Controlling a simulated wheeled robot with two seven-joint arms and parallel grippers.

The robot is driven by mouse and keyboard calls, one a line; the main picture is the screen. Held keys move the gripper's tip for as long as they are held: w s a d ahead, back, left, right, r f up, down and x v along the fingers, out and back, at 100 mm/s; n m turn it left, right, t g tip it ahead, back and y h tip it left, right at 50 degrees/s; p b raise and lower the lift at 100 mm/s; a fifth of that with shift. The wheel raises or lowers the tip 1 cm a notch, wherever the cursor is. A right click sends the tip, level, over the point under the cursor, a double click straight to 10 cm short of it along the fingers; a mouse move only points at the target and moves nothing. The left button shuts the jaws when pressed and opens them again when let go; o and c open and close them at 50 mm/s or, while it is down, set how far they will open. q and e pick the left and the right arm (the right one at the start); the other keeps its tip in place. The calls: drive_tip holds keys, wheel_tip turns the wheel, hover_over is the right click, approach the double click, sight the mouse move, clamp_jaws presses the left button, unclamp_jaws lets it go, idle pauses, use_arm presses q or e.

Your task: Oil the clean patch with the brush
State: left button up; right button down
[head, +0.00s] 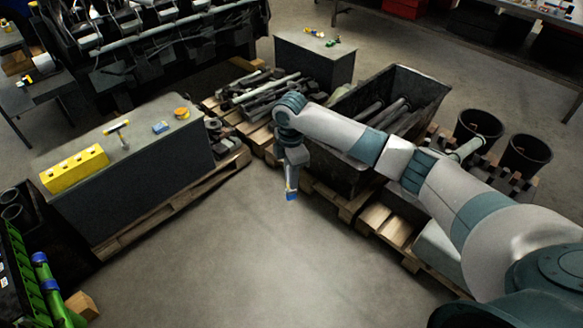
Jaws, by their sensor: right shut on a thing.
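My right gripper (291,170) hangs down near the middle of the head view, over the open floor. It is shut on a small brush (291,194), whose lower end shows blue with a pale strip above it. The brush points down and touches nothing that I can see. I cannot make out the clean patch for certain. A grey bench (165,160) stands to the left of the gripper. On it are a yellow block with dark holes (75,169), a yellow-headed hammer-like tool (120,132), a blue piece (160,127) and an orange round tin (182,113). My left gripper is out of view.
A dark metal bin (420,90) with rods stands on pallets behind my right arm. Metal bars (262,92) lie on a pallet behind the gripper. Two black buckets (480,128) stand at the right. A green rack (35,280) is at lower left. The floor between is clear.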

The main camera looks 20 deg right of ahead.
drive_tip(key=s+a+f+m+b, duration=0.2)
drive_tip(key=s+f+m+b, duration=0.4)
drive_tip(key=s+m, duration=0.3)
drive_tip(key=s+a+f+m+b, duration=0.3)
drive_tip(key=s+f+m+b, duration=0.2)
drive_tip(key=s+m, duration=0.4)
drive_tip(key=shift+s+a+f+b, duration=0.35)
drive_tip(key=shift+s+b, duration=0.3)
drive_tip(key=shift+s, duration=1.9)
drive_tip(key=shift+w, duration=0.1)
